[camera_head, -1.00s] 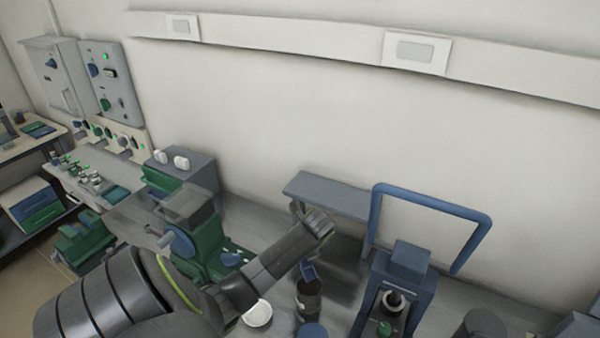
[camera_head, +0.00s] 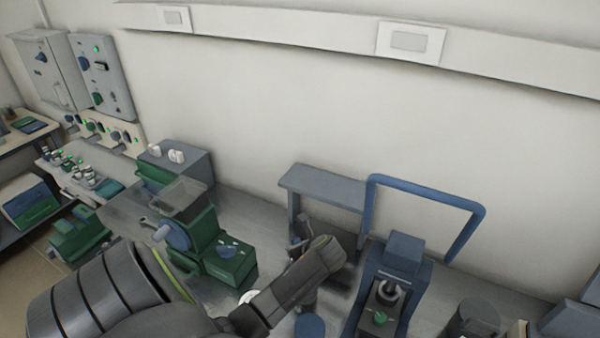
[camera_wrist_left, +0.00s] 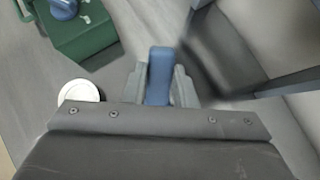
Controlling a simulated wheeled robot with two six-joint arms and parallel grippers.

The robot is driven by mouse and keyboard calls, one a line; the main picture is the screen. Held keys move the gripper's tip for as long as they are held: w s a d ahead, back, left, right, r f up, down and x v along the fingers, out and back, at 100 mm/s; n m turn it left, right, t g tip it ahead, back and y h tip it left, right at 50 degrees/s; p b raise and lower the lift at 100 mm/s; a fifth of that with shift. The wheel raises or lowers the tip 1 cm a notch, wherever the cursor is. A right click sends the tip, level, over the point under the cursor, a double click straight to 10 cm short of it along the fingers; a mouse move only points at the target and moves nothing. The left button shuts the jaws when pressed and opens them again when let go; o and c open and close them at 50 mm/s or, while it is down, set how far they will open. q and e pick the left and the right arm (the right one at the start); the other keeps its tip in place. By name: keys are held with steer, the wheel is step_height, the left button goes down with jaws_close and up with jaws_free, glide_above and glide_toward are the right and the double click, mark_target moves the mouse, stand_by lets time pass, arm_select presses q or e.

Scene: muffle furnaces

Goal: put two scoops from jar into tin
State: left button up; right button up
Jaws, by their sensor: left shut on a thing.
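My left gripper (camera_head: 302,230) is shut on a blue handle (camera_wrist_left: 159,76), seen between the fingers in the left wrist view. It looks like the scoop's handle; the bowl end and any contents are hidden. In the head view the gripper is beyond my wrist, in front of the grey bench stand. A dark cylindrical jar (camera_head: 308,304) stands below my wrist, mostly covered by it. A round white dish (camera_wrist_left: 78,92) lies on the bench; only its edge (camera_head: 249,296) shows in the head view. I cannot tell which vessel is the tin. My right gripper is out of view.
A green machine (camera_head: 222,250) stands left of my wrist. A grey stand (camera_head: 325,185) and a blue frame (camera_head: 425,196) are behind. A blue-grey device (camera_head: 402,262) stands to the right, with a dark canister (camera_head: 472,322) beyond. A round blue object (camera_head: 310,327) sits at the front.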

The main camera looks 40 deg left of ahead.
arm_select(q)
steer(key=shift+f, duration=0.85)
steer(key=shift+s+d+f, duration=0.1)
steer(key=shift+d+f, duration=0.2)
steer(key=shift+f, duration=0.2)
steer(key=shift+s+d+f, duration=0.1)
steer(key=shift+d+f, duration=0.15)
steer(key=shift+f, duration=0.2)
steer(key=shift+w+a+h, duration=0.1)
steer(key=shift+a+h, duration=0.2)
steer(key=shift+h, duration=0.4)
steer(key=h, duration=0.1)
steer(key=a+g+h, duration=0.1)
steer(key=shift+w+a+f+h, duration=0.2)
steer(key=shift+w+a+h, duration=0.1)
steer(key=shift+h, duration=0.1)
steer(key=shift+w+a+r+g+h, duration=0.2)
steer(key=shift+a+g+h, duration=0.25)
steer(key=shift+h, duration=0.55)
steer(key=shift+w+a+r+g+h, duration=0.15)
steer(key=shift+a+g+h, duration=0.15)
steer(key=shift+a+h, duration=0.5)
steer(key=shift+w+a+r+g+h, duration=0.2)
steer(key=shift+a+g+h, duration=0.15)
steer(key=shift+h, duration=0.85)
